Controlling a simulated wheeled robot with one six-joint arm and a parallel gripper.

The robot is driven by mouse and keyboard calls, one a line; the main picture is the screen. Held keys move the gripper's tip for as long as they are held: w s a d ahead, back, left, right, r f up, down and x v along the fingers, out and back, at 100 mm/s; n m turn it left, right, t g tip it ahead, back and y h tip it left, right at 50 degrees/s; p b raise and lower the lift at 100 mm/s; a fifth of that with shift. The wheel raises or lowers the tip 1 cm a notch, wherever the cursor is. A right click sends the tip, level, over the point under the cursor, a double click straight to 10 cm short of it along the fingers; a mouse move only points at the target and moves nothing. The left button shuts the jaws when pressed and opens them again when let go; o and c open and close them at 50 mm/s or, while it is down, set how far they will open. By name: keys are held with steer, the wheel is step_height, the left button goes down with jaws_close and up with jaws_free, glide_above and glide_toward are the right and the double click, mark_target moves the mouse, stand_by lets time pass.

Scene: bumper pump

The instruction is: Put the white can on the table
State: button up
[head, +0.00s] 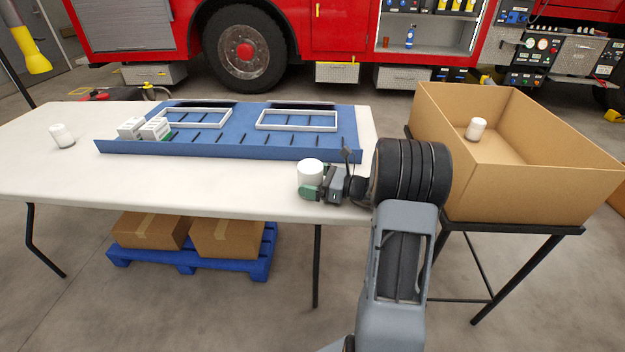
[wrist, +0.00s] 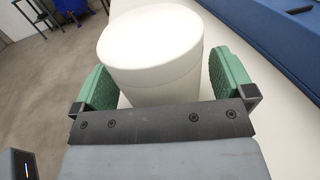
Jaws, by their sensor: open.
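A white can (head: 311,170) stands upright on the white table (head: 235,188) near its front right edge. In the wrist view the white can (wrist: 152,50) fills the space between the green finger pads, its round top in sight and its lower part hidden by the gripper's body. My gripper (head: 318,184) is low over the table, open, with one finger on each side of this can. In the wrist view my gripper (wrist: 165,84) shows a narrow gap at the right pad; contact at the left pad is hard to judge. A second white can (head: 476,129) is inside the cardboard box (head: 545,190).
Another white can (head: 63,135) stands at the table's left. A blue rack (head: 230,148) with white frames lies along the back, with white blocks (head: 144,128) at its left. The box rests on a black-legged stand right of the table. The table's front left is clear.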

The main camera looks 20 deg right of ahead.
steer(key=shift+r, duration=0.2)
steer(key=p+v, duration=0.1)
steer(key=v, duration=1.1)
steer(key=shift+p, duration=0.4)
